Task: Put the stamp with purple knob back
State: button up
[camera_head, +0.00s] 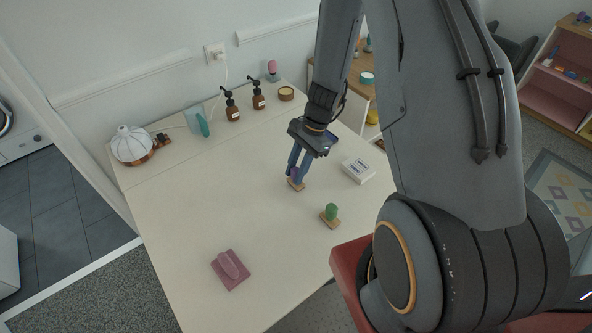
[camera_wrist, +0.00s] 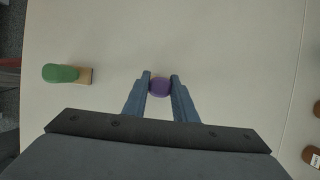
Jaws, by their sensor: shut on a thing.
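The stamp with the purple knob (camera_wrist: 160,87) is between the two fingers of my gripper (camera_wrist: 160,79) in the wrist view. In the head view my gripper (camera_head: 298,172) points down and is shut on this stamp, whose wooden base (camera_head: 296,185) shows below the fingertips. I cannot tell whether the base touches the table or is just above it. A stamp with a green knob (camera_head: 331,211) and a wooden base stands on the table to the front right; it also shows at the left of the wrist view (camera_wrist: 62,74).
A white box with dark slots (camera_head: 358,170) lies right of my gripper. A pink block with a handle (camera_head: 231,268) lies at the front left. Brown pump bottles (camera_head: 231,106), a small round tin (camera_head: 286,93) and a white lamp (camera_head: 132,145) stand along the back. The table's middle left is clear.

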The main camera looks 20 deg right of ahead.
jog(key=shift+f, duration=0.2)
jog(key=shift+f, duration=0.15)
jog(key=o, duration=0.8)
jog(key=shift+o, duration=0.2)
jog(key=b+v, duration=0.3)
jog(key=v, duration=0.8)
jog(key=s+a+r+n+t+h, duration=0.3)
jog(key=s+r+n, duration=0.7)
jog(key=n, duration=0.4)
jog(key=shift+s+a+h, duration=0.4)
jog(key=shift+a+h, duration=0.1)
jog(key=shift+h, duration=0.1)
